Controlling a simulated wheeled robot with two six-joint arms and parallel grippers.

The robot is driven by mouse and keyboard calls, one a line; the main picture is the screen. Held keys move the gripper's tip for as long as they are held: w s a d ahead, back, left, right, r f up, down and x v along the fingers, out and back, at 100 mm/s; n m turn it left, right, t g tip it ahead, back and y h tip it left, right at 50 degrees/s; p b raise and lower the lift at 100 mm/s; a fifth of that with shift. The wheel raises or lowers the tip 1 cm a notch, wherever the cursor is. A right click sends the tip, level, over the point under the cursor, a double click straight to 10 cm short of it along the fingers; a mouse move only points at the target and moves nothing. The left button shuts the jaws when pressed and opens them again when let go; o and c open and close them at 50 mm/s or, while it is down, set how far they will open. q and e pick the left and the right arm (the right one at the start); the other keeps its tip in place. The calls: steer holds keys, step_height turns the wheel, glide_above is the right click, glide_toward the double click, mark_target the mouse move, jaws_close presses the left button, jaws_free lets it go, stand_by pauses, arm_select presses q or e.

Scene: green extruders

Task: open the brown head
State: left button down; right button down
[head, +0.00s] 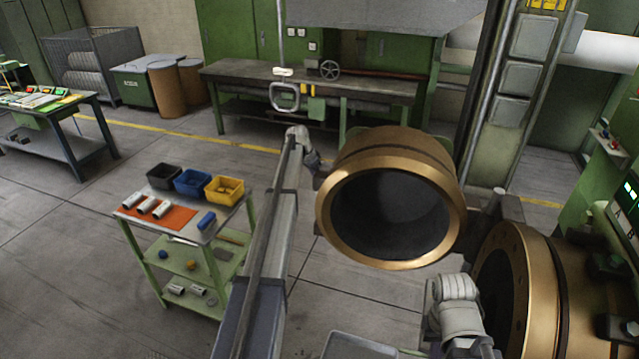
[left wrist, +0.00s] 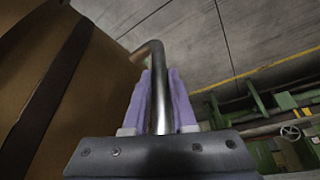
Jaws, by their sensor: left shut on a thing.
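The brown head (head: 400,145), a thick brown-gold ring with a dark round inside, stands swung out from the brown barrel (head: 545,290) at the right. The open face of the barrel shows beside it, with a grey hinge block (head: 492,214) between them. My left gripper (head: 318,176) is at the left side of the head. In the left wrist view, its purple fingers (left wrist: 160,100) are shut on a bent metal handle (left wrist: 153,55) beside the head's brown wall (left wrist: 95,85). Part of my right arm shows at the bottom right; its fingers cannot be made out.
A green trolley (head: 200,232) with bins and parts stands left of my left arm. A green workbench (head: 350,86) stands at the back. A hanging grip (head: 284,95) is behind the left wrist.

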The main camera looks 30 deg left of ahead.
arm_select(q)
steer(key=shift+w, duration=0.55)
steer(key=c, duration=0.7)
jaws_free()
steer(key=shift+d, duration=0.1)
steer(key=shift+c, duration=0.2)
steer(key=shift+r, duration=0.15)
steer(key=p+v, duration=0.7)
steer(key=shift+s+r, duration=0.2)
steer(key=shift+r, duration=0.05)
